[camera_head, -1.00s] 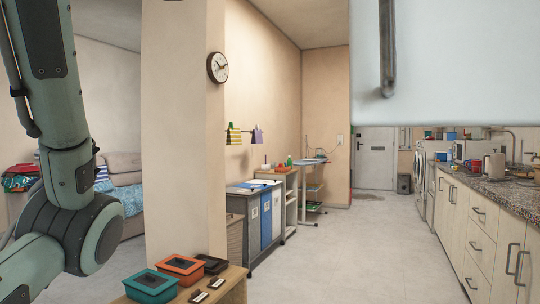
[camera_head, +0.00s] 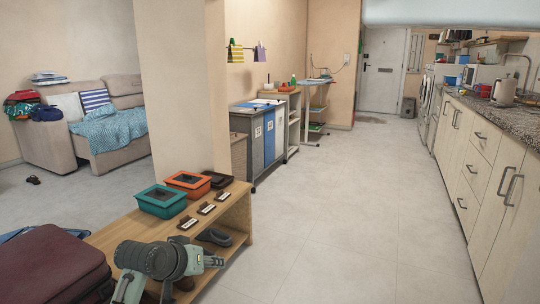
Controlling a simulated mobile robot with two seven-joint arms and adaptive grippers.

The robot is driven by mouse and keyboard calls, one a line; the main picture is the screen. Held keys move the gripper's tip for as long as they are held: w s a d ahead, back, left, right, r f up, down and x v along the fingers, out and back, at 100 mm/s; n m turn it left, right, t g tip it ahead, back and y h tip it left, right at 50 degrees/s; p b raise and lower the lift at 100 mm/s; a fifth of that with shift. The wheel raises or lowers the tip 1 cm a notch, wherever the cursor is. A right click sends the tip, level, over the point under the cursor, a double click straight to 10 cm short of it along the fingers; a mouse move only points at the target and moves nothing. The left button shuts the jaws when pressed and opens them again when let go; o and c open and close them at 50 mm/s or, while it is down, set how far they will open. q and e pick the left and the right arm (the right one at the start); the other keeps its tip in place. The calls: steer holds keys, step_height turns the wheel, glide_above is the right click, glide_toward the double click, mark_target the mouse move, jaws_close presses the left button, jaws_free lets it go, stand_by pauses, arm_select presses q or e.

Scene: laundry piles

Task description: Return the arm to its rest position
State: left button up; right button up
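Part of my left arm (camera_head: 160,262), grey-green with rounded joints, shows low at the bottom left of the head view. It is in front of the wooden bench and beside a dark maroon bag. My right arm and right gripper are not in view.
The wooden bench (camera_head: 236,205) holds a teal box (camera_head: 161,200), an orange box (camera_head: 188,183) and small labelled blocks. The maroon bag (camera_head: 55,268) is at the lower left. A kitchen counter (camera_head: 500,119) runs along the right. The middle floor is clear.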

arm_select(q)
steer(key=s+a+f+g+y, duration=0.1)
steer(key=s+a+f, duration=0.2)
steer(key=s+f, duration=0.45)
steer(key=s+a+f+g+y, duration=0.1)
steer(key=s+a+f+g, duration=0.2)
steer(key=f, duration=0.7)
steer(key=s+a+f+m+g+y, duration=0.1)
steer(key=s+a+f, duration=0.2)
steer(key=s+f, duration=0.3)
steer(key=s+a+f+y, duration=0.1)
steer(key=s+a+f, duration=0.2)
steer(key=s, duration=1.1)
step_height(320, 180, down, 4)
steer(key=shift+a+r+m+g, duration=0.15)
steer(key=shift+a+m+g, duration=0.1)
steer(key=shift+m+g, duration=0.15)
